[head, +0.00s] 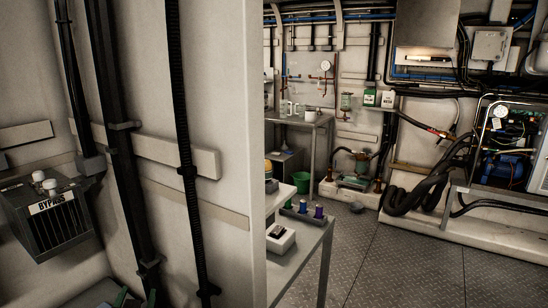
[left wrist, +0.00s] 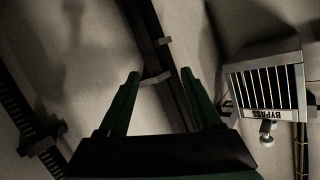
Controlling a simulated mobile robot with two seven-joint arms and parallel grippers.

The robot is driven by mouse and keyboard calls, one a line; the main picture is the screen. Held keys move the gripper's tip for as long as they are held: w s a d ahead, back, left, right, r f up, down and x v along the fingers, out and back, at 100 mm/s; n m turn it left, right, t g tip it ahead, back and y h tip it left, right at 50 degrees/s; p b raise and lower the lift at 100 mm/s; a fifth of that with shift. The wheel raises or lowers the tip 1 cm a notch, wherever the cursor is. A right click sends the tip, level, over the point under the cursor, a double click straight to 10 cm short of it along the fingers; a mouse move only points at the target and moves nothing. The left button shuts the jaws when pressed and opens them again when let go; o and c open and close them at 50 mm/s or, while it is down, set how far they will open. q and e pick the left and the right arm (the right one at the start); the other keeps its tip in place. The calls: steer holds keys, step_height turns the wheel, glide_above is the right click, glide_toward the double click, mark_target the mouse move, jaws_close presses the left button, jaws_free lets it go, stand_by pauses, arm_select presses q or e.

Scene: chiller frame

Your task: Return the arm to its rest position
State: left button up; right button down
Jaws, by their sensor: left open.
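My left gripper (head: 136,297) shows only at the bottom edge of the head view, its two dark green fingertips apart. In the left wrist view the gripper (left wrist: 160,90) is open and empty, with its fingers pointing at the pale wall and a dark vertical conduit. The grey box labelled BYPASS (head: 50,215) hangs on the wall to its left in the head view. The same box (left wrist: 265,85) is at the right in the left wrist view, apart from the fingers. My right gripper is not in view.
Black conduits (head: 183,150) run down the wall close to my left gripper. A white partition edge (head: 257,150) divides the view. Beyond it stand a grey bench (head: 320,240) with small coloured items, a green bucket (head: 300,183) and black hoses (head: 425,185). The metal floor (head: 400,265) is clear.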

arm_select(q)
steer(key=s+d+f+m+g+h, duration=0.1)
steer(key=s+d+f+h, duration=0.1)
steer(key=s+d+f, duration=0.3)
steer(key=s+d+f+g+h+p, duration=0.1)
steer(key=s+d+f, duration=0.5)
steer(key=s, duration=0.7)
steer(key=s+d+f+m+g+h+p, duration=0.1)
steer(key=s+d+f+g+h, duration=0.1)
steer(key=s+d+f+h, duration=0.2)
steer(key=s+d+f, duration=0.2)
steer(key=s+f, duration=0.2)
steer(key=shift+s+d+f+m+h, duration=0.15)
steer(key=shift+s+f+m+h, duration=0.15)
steer(key=shift+s+f, duration=0.1)
steer(key=shift+c, duration=0.4)
